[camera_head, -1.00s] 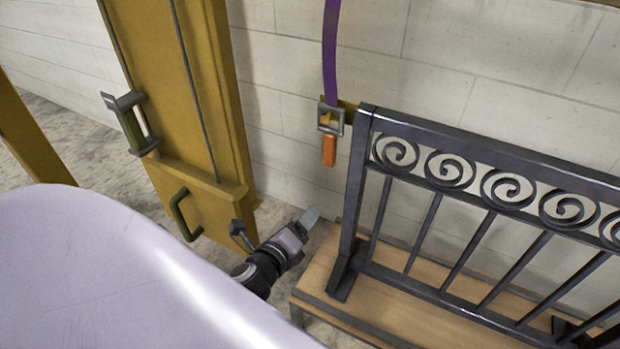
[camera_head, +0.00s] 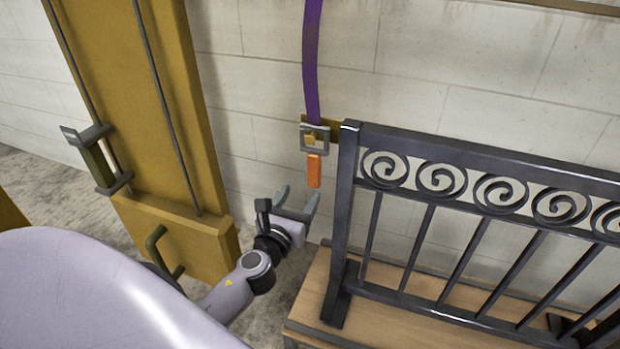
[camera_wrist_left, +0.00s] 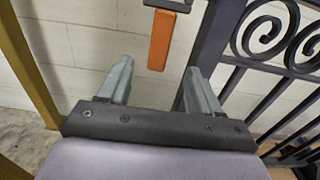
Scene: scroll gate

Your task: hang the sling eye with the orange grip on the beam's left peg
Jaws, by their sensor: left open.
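The purple sling (camera_head: 312,60) hangs from above, with a square grey metal eye (camera_head: 303,139) at its lower end. The orange grip (camera_head: 314,170) hangs straight down under the eye. A yellow peg piece (camera_head: 336,130) at the gate's top left corner shows at the eye; I cannot tell whether the eye is around it. My left gripper (camera_head: 298,198) is open and empty just below the grip. In the left wrist view the orange grip (camera_wrist_left: 161,40) shows ahead, between the open fingertips (camera_wrist_left: 158,68) in the picture, apart from them. My right gripper is out of view.
The black scroll gate (camera_head: 440,180) stands on a wooden base (camera_head: 385,318), close right of my left gripper. A yellow column (camera_head: 160,110) with handles (camera_head: 160,250) stands to the left. A pale block wall (camera_head: 460,60) is behind.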

